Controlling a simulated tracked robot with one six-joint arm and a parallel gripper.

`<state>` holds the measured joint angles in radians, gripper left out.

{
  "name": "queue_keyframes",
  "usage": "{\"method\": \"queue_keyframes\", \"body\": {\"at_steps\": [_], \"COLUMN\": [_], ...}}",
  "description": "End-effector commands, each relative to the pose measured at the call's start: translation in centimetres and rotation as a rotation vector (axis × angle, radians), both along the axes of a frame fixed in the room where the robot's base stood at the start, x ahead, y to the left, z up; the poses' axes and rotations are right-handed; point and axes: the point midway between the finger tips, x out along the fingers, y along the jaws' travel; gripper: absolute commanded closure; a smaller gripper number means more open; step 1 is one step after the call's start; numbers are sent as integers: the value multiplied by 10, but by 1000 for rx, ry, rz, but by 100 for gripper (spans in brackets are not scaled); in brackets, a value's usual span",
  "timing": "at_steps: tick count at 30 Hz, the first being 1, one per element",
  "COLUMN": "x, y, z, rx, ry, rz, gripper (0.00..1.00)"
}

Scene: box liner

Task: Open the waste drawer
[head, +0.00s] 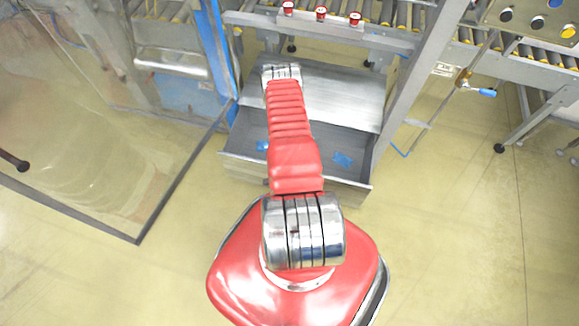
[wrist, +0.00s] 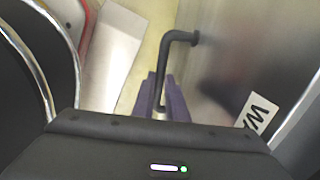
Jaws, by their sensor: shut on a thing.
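The waste drawer (head: 240,142) is a grey metal drawer under the conveyor frame in the head view. It stands pulled out, with its inside showing and a few blue scraps on its floor. In the wrist view the dark bent handle (wrist: 178,37) stands out from a shiny metal drawer front (wrist: 225,75) with a white label. My gripper (wrist: 161,106) has its purple fingers on either side of the handle's bar and is shut on it. My red arm covers part of the drawer in the head view, and my gripper is hidden there.
A clear panel with a dark frame (head: 85,220) stands at the left. A blue-handled valve (head: 487,92) and frame legs are at the right. Red buttons (head: 321,14) sit above the drawer. Yellowish floor is open at the lower right and between panel and drawer.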

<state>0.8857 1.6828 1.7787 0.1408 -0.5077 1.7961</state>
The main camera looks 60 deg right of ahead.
Motion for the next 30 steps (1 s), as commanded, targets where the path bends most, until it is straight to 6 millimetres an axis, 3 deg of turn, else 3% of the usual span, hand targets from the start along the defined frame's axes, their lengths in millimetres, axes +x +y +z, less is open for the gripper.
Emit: {"method": "queue_keyframes", "body": {"at_steps": [4, 5, 13, 23, 30], "x": [0, 0, 0, 0, -1], "y": [0, 0, -1, -1, 2], "z": [0, 0, 0, 2, 21], "rx": [1, 1, 0, -1, 0], "ry": [-1, -1, 0, -1, 0], "rz": [0, 0, -1, -2, -2], "gripper": [100, 87, 69, 69, 69]}}
